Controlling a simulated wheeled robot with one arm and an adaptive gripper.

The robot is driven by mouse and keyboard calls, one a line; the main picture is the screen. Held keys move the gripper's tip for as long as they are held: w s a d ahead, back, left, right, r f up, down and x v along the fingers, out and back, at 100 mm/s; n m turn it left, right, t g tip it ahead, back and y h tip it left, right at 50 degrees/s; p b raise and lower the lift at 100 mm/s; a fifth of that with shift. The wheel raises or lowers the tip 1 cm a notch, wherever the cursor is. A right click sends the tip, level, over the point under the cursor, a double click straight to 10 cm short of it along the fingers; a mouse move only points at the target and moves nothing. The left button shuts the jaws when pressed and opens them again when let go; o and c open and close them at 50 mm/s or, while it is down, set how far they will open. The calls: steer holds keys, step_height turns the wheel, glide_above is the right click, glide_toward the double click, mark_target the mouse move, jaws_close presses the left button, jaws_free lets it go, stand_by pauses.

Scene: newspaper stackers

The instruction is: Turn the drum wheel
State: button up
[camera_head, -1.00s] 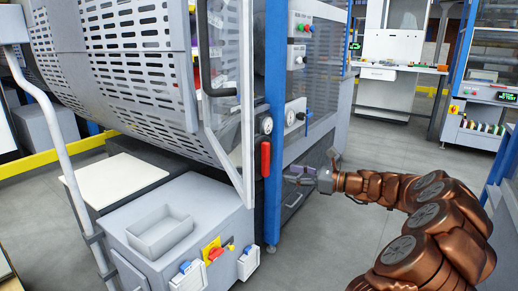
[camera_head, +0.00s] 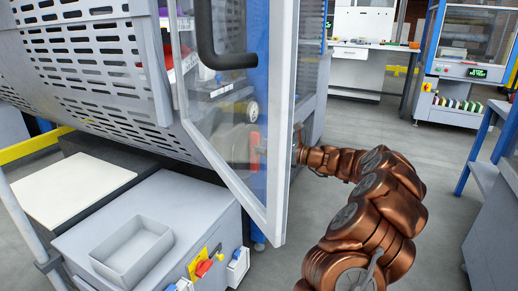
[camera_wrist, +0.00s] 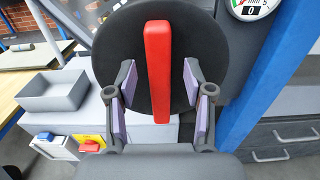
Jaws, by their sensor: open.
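The drum wheel (camera_wrist: 112,45) is a round black disc with an upright red bar (camera_wrist: 158,70) across it in the wrist view. In the head view the red bar (camera_head: 254,146) shows through the clear door panel. My gripper (camera_wrist: 160,84) is open, with one purple-padded finger on each side of the bar and a gap on both sides. I cannot tell how deep the bar sits between the fingers. In the head view my gripper is mostly obscured behind the panel and its frame.
The clear door panel (camera_head: 272,215) with a black handle (camera_head: 207,45) stands between the head camera and the wheel. A slotted grey drum cover (camera_head: 95,70) is at left. A grey box with an open tray (camera_head: 132,250) stands below.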

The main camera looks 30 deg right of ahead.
steer(key=shift+x, duration=1.05)
jaws_close()
